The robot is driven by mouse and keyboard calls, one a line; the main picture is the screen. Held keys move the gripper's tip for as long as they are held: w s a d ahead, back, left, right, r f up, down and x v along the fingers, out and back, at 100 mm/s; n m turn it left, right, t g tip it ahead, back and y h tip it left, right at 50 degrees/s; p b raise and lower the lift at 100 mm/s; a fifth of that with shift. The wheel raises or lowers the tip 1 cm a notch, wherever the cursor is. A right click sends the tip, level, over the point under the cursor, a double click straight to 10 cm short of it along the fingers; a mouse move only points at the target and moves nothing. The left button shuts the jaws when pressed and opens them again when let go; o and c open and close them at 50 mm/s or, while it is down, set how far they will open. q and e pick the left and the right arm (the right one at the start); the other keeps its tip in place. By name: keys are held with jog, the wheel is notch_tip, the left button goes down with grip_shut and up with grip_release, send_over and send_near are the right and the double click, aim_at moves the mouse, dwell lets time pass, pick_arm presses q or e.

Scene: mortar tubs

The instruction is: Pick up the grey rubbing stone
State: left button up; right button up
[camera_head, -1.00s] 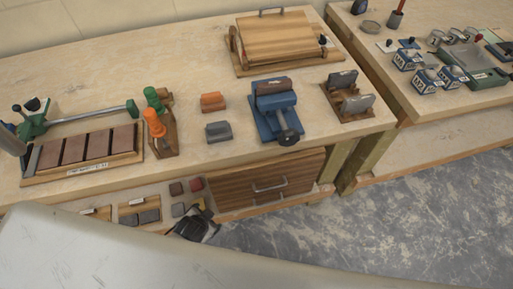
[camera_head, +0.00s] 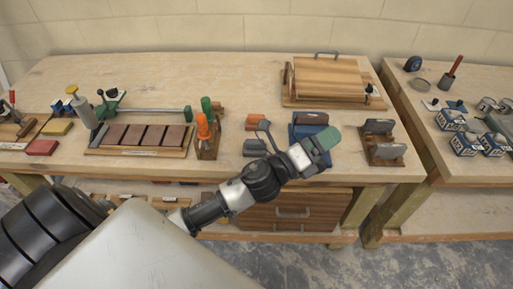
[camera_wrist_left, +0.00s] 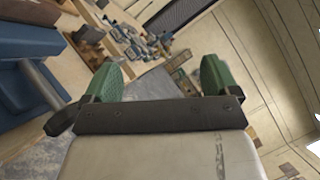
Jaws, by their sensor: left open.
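A small grey block (camera_head: 254,148), which looks like the grey rubbing stone, lies on the bench just in front of an orange block (camera_head: 256,122). My left arm passes close in front of it and partly covers the bench there. My left gripper (camera_head: 321,142), with green finger pads, is to the right of the grey block, in front of the blue vise (camera_head: 303,119), and covers part of the vise. The left wrist view shows the two green pads apart with nothing between them (camera_wrist_left: 160,76). The grey block does not show in that view. My right gripper is not in view.
Orange and green-handled tools (camera_head: 206,128) stand left of the grey block, beside a tray of brown blocks (camera_head: 140,152). A wooden rack with grey pieces (camera_head: 384,160) is at the right. A wooden board (camera_head: 330,78) lies at the back. The bench between rack and board is clear.

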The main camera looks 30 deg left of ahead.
pick_arm(q)
jog(key=d+r+m+g+h, duration=0.2)
jog(key=d+m+g+h, duration=0.4)
jog(key=m, duration=0.9)
jog(key=m+g+y, duration=1.2)
jog(key=m+y, duration=0.3)
jog(key=m, duration=0.6)
send_over(255, 140)
notch_tip(255, 140, down, 5)
jog(key=shift+d+r, duration=0.15)
jog(key=shift+r, duration=0.05)
jog(key=shift+a+f+g, duration=0.15)
jog(key=shift+a+g, duration=0.15)
notch_tip(255, 140, down, 5)
jog(key=shift+f+p, duration=0.1)
jog(key=shift+p, duration=0.65)
jog(key=shift+f, duration=0.3)
notch_tip(255, 140, down, 4)
jog(key=shift+d+r+p, duration=0.15)
jog(key=shift+r+p, duration=0.05)
jog(key=shift+p, duration=0.75)
jog(key=shift+f, duration=0.45)
jog(key=c, duration=1.1)
